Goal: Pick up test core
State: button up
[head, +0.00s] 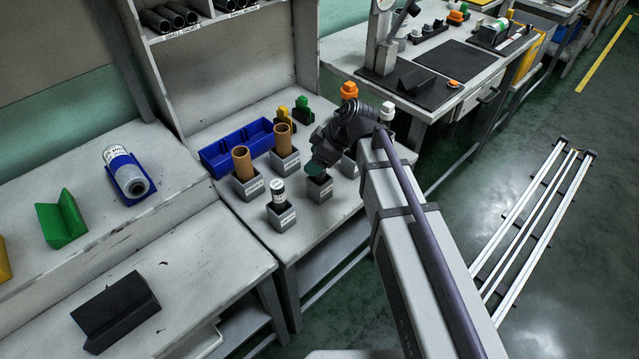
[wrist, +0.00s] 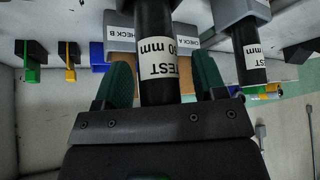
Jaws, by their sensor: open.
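A black test core (wrist: 155,25) with a white "TEST" label stands between my gripper's green fingers in the wrist view. My gripper (wrist: 163,85) is open around it, with a gap on the right and little gap on the left. In the head view my gripper (head: 316,168) is low over a grey holder (head: 320,190) and hides the core there. A second test core (head: 279,188), black with a white label, stands upright in the grey holder to the left (head: 281,217). It also shows at the right of the wrist view (wrist: 248,48).
Two brown tubes (head: 242,162) stand in grey holders behind, close to my gripper. A blue bin (head: 222,154) and yellow and green pieces (head: 302,110) sit farther back. A shelf wall (head: 250,60) bounds the table's back.

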grip_shut()
dwell(0.6)
